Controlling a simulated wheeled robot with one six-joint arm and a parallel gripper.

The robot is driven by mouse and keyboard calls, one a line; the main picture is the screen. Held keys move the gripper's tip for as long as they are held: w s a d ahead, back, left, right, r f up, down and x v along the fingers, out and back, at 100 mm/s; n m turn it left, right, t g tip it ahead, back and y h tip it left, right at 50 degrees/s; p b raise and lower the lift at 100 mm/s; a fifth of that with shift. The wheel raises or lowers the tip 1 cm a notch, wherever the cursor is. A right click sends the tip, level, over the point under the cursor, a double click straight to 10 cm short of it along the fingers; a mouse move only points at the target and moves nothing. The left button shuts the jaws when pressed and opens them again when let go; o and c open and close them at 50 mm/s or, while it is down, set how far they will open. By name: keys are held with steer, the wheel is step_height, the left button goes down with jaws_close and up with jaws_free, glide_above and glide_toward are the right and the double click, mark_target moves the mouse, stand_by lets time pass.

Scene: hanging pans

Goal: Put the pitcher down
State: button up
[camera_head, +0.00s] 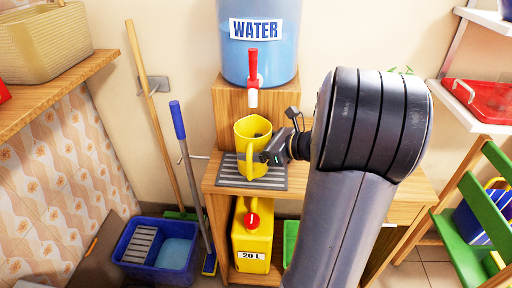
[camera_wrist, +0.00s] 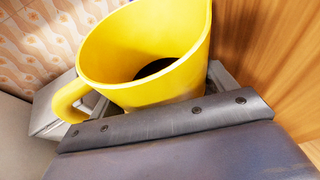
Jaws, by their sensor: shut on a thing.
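A yellow pitcher (camera_head: 249,134) stands upright, or nearly so, over the grey slatted drip mat (camera_head: 268,183) on the wooden stand, below the red tap of the water dispenser. I cannot tell whether its base touches the mat. My gripper (camera_head: 272,155) comes from the right and is shut on the pitcher near its handle side. In the wrist view the pitcher (camera_wrist: 140,50) fills the upper middle, its handle at the left and a dark patch inside. My gripper's jaws (camera_wrist: 160,120) partly hide its lower part.
The blue water dispenser (camera_head: 260,60) with its red tap (camera_head: 252,62) sits on a wooden block behind and above. A yellow jug (camera_head: 252,238) stands on the shelf below. A blue bucket (camera_head: 160,248) and mop handles are at the left. A green rack (camera_head: 470,215) is at the right.

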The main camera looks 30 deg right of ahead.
steer(key=o, duration=1)
steer(key=shift+f, duration=0.1)
steer(key=shift+o, duration=0.2)
steer(key=shift+s+d+r, duration=0.15)
steer(key=shift+s+r, duration=0.05)
steer(key=shift+r, duration=0.05)
steer(key=p+v, duration=0.2)
steer(key=v, duration=0.9)
steer(key=shift+s, duration=0.2)
steer(key=shift+d+r, duration=0.1)
steer(key=shift+d, duration=0.05)
